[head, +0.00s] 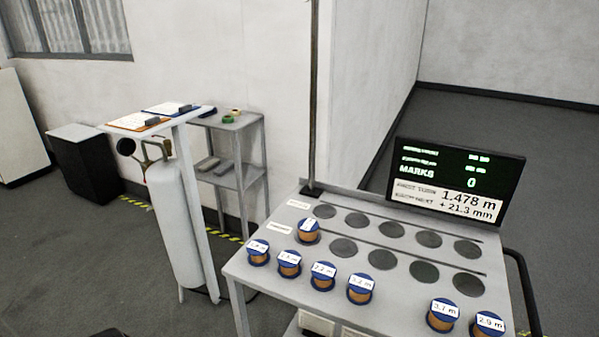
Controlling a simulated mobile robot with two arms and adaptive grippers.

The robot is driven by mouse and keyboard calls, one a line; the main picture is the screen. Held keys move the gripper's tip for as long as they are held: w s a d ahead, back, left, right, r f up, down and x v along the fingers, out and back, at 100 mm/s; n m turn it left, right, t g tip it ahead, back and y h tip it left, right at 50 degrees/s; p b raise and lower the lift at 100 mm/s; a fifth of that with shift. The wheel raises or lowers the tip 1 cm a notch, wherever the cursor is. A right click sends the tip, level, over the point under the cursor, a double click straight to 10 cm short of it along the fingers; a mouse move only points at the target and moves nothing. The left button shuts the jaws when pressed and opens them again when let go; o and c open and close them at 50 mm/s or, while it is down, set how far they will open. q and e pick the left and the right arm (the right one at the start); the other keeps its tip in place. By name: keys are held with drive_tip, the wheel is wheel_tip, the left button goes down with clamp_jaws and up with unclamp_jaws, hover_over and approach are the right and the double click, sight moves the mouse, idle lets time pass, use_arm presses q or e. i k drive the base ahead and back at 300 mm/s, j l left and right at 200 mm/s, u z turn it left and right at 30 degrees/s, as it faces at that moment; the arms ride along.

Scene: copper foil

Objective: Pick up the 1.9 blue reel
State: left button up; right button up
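Several copper reels with blue rims and white labels stand on a grey table (262,281). One reel (308,232) sits at the left end of the nearer row of dark round spots; its label is too small to read. Along the front edge stand a far-left reel (258,253) and a second reel (289,264), both with blurred labels. To their right are reels that seem to read 2.2 (323,277), 3.2 (360,290), 3.7 (442,316) and 2.9 (487,325). I cannot tell which reel reads 1.9. Neither gripper is in view.
A screen (456,178) stands at the table's back right, showing 1.478 m. A thin pole (312,100) rises from the back left. A gas cylinder (174,225), a stand with clipboards (140,121) and a shelf unit (238,178) are left. Most round spots are empty.

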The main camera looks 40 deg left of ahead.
sight(257, 249)
drive_tip(key=u, duration=1.55)
drive_tip(key=i+j+z, duration=0.35)
drive_tip(key=j+z, duration=0.15)
drive_tip(key=j, duration=0.15)
drive_tip(key=i+j+z, duration=0.25)
drive_tip(key=j, duration=0.15)
drive_tip(key=k+l, duration=0.05)
drive_tip(key=k, duration=0.05)
